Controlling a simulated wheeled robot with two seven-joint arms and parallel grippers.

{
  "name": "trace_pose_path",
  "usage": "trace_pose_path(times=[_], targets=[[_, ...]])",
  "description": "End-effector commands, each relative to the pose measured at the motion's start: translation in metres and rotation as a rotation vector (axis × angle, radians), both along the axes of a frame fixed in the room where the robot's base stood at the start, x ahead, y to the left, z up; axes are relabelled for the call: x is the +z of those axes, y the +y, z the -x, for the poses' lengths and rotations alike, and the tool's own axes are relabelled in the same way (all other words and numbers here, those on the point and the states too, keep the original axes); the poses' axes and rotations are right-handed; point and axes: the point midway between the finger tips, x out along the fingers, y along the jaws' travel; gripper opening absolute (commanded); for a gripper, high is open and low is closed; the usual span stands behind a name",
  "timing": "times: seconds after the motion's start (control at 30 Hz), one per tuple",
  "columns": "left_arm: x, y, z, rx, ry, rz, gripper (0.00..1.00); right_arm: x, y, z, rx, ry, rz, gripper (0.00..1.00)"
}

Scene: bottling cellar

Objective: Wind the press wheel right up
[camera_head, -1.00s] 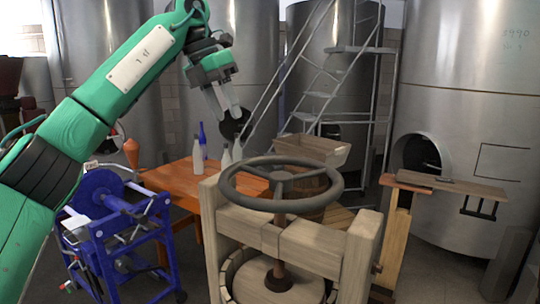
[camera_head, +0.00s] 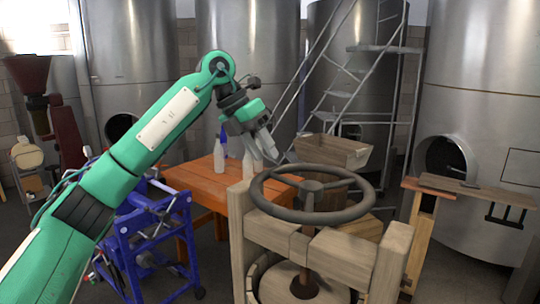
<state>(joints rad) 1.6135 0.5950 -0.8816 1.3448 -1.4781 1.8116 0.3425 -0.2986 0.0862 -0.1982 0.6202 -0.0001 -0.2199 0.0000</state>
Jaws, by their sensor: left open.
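The press wheel (camera_head: 276,206) is a dark grey ring with spokes. It lies level on top of an upright screw (camera_head: 308,245) in the wooden press frame (camera_head: 344,254), at the lower right of the head view. The round wooden press plate (camera_head: 285,285) shows below, around the foot of the screw. My left gripper (camera_head: 267,155) is open and empty, with its fingers pointing down. It appears just above and behind the far left part of the rim, apart from it in the picture. My right gripper is not in view.
An orange table (camera_head: 200,180) with pale bottles (camera_head: 219,155) and a blue one stands behind the wheel's left side. A blue machine (camera_head: 150,235) stands left of the press. A wooden crate (camera_head: 335,152), a metal stair and large steel tanks (camera_head: 485,75) fill the back.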

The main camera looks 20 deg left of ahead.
Motion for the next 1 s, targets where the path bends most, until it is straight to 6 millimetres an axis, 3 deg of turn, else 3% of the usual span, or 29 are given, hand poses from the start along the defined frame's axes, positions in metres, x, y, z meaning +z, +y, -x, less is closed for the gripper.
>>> trace_pose_path(times=[0.3,0.63,0.87,1.0], targets=[[-0.029,-0.016,-0.006,-0.001,0.002,-0.001,0.41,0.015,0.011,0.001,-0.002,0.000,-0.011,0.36],[-0.033,-0.017,-0.006,-0.001,0.000,-0.001,0.41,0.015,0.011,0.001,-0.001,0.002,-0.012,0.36],[-0.033,-0.017,-0.006,0.000,0.001,0.000,0.00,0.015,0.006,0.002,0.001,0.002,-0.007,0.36],[-0.033,-0.017,-0.006,0.000,0.000,0.000,0.00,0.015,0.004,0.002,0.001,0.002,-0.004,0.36]])
